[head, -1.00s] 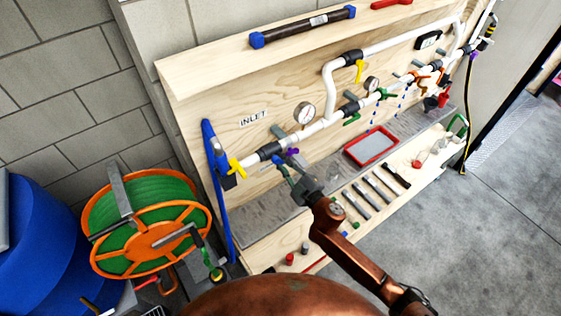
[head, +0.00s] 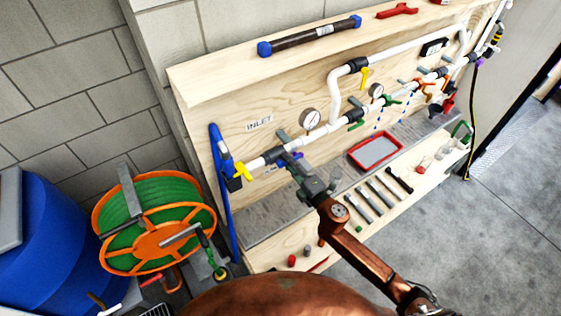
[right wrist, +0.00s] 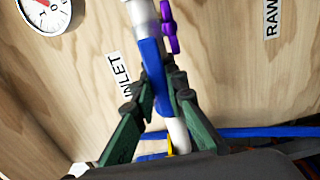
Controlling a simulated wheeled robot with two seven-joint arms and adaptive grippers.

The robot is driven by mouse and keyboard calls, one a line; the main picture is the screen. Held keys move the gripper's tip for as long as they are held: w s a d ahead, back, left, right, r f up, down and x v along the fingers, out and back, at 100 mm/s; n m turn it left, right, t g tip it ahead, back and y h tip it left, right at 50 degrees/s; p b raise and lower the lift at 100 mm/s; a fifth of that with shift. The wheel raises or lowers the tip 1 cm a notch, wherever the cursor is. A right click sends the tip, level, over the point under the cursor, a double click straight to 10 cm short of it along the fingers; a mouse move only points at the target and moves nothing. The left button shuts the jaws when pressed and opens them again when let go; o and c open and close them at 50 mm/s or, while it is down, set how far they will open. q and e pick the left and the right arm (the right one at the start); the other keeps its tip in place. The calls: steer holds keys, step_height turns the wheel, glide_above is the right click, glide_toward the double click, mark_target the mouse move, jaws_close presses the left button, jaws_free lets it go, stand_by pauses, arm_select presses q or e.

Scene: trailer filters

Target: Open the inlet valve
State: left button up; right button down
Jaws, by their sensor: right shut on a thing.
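The inlet pipe run (head: 270,158) is white with dark fittings, below the INLET label (head: 259,123) on the wooden panel. In the right wrist view, a blue valve handle (right wrist: 152,70) lies in front of the white pipe (right wrist: 178,136), roughly in line with it. My right gripper (head: 298,168) is at the pipe just right of the label. Its green fingers (right wrist: 160,92) are shut on the blue handle, one on each side. In the head view the gripper hides most of that handle. My left gripper is not in view.
A purple handle (right wrist: 169,27) sits close beside the grasped one. A yellow valve (head: 242,172) is at the pipe's left end. A gauge (head: 310,119) stands to the right. Tools and a red tray (head: 353,157) are on the bench. A hose reel (head: 157,237) stands left.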

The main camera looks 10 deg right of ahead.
stand_by(0.5)
steer(key=c, duration=1.9)
jaws_free()
steer(key=v, duration=1.2)
